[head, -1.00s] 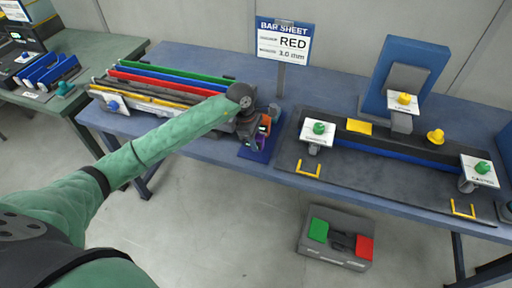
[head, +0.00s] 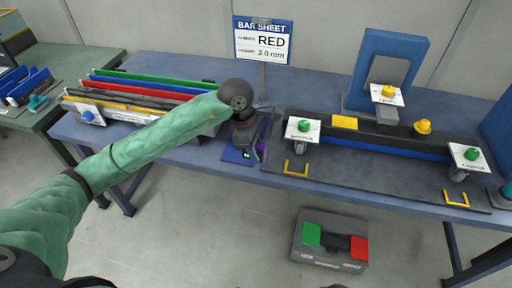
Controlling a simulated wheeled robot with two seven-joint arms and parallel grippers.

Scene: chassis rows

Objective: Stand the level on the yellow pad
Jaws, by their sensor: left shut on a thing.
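The yellow pad (head: 344,122) is a flat yellow rectangle on top of the long dark bar, right of the sign, with nothing on it. My left gripper (head: 248,146) points down over a small blue mat left of the fixture, well to the left of the yellow pad. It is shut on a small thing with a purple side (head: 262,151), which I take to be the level. My wrist hides most of it, and I cannot tell whether it touches the mat. My right gripper is not in view.
The blue mat (head: 233,155) lies at the table's front edge. Clamps with green knobs (head: 304,126) (head: 472,154) and a blue stand (head: 383,60) with a yellow knob flank the bar. Coloured bars (head: 150,83) lie left; a sign (head: 263,41) stands behind.

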